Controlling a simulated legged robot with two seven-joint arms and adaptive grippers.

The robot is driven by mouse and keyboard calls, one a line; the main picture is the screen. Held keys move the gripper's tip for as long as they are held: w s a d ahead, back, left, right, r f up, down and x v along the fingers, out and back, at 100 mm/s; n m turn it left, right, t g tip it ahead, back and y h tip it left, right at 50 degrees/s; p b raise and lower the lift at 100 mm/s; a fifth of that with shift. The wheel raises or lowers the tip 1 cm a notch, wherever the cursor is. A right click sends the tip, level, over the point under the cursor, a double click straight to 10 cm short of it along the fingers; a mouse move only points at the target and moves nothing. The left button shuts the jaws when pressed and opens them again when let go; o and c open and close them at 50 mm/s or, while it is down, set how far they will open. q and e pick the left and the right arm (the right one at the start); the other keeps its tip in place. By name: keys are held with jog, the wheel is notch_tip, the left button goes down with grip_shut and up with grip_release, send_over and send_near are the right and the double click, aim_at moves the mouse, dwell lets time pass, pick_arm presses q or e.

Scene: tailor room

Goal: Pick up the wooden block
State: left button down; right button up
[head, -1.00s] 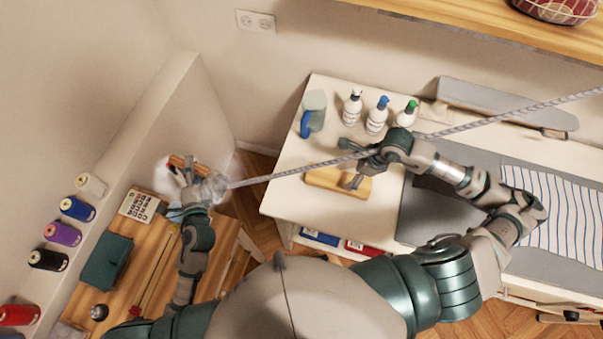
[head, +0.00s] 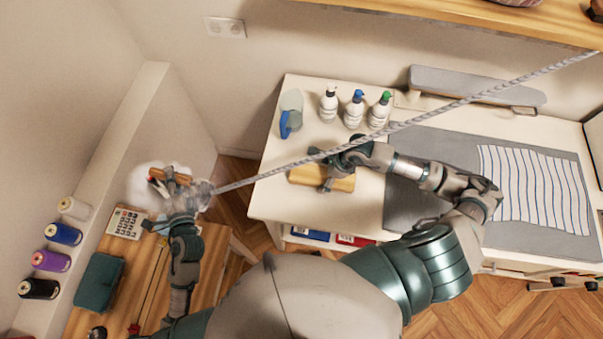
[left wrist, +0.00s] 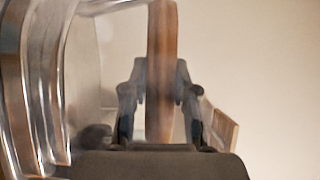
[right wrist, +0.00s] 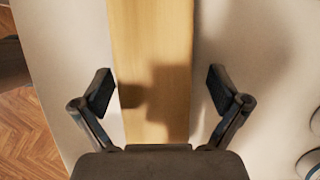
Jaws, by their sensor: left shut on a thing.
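The pale wooden block (head: 342,183) lies on the white table below my right gripper (head: 328,172). In the right wrist view, the block (right wrist: 152,60) runs lengthwise between the two open fingers (right wrist: 160,92), with a gap on each side. The gripper's shadow falls on the block. My left gripper (head: 176,192) is at the far left, over the wooden bench. In the left wrist view, it (left wrist: 160,95) is shut on a brown wooden handle (left wrist: 162,50), with shiny metal at the left, seemingly a steam iron. White vapour surrounds it in the head view.
A braided hose (head: 400,125) runs diagonally above the table from my left gripper. A grey mat (head: 410,210) with striped cloth (head: 535,190) lies right. Thread spools (head: 64,234) line the left wall.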

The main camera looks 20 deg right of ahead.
jog(key=shift+a+r, duration=0.2)
jog(key=shift+a, duration=0.45)
jog(key=c, duration=1.6)
